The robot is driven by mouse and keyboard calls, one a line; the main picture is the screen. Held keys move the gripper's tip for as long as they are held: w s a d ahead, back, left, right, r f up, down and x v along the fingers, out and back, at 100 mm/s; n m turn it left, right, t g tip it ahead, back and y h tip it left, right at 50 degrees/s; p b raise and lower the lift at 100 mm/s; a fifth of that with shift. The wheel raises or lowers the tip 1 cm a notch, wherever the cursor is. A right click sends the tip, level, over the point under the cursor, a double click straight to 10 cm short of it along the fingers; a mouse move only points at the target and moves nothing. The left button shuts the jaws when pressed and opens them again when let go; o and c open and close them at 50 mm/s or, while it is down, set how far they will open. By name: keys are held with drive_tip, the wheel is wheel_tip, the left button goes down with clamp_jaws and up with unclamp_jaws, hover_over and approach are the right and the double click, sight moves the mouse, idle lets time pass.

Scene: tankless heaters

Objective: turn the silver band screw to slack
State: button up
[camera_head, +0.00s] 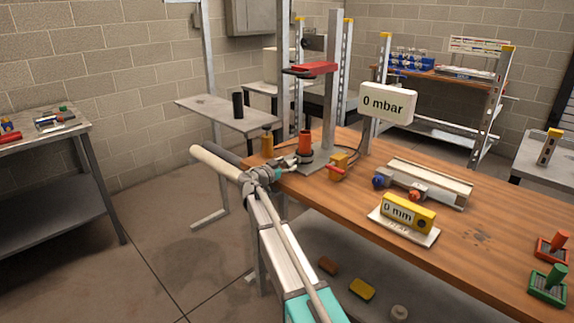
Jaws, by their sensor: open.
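My arm reaches up from the bottom of the camera_head view to the left end of the wooden workbench (480,236). My gripper (294,162) is open at its end, small in the picture, and close to the left side of an orange-red upright fitting (305,142) on the bench. I cannot tell whether the fingers touch anything. The silver band and its screw cannot be made out; they are too small or hidden near the gripper.
A yellow-brown fitting (267,143) stands just behind the gripper. A yellow block with a red lever (340,165) is to its right. A "0 mbar" display (387,104), a rail fixture (430,182) and a yellow "0 mm" gauge (407,213) stand further right.

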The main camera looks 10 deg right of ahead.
drive_tip(key=shift+w+d, duration=0.1)
clamp_jaws()
idle(0.4)
drive_tip(key=shift+n, duration=3)
unclamp_jaws()
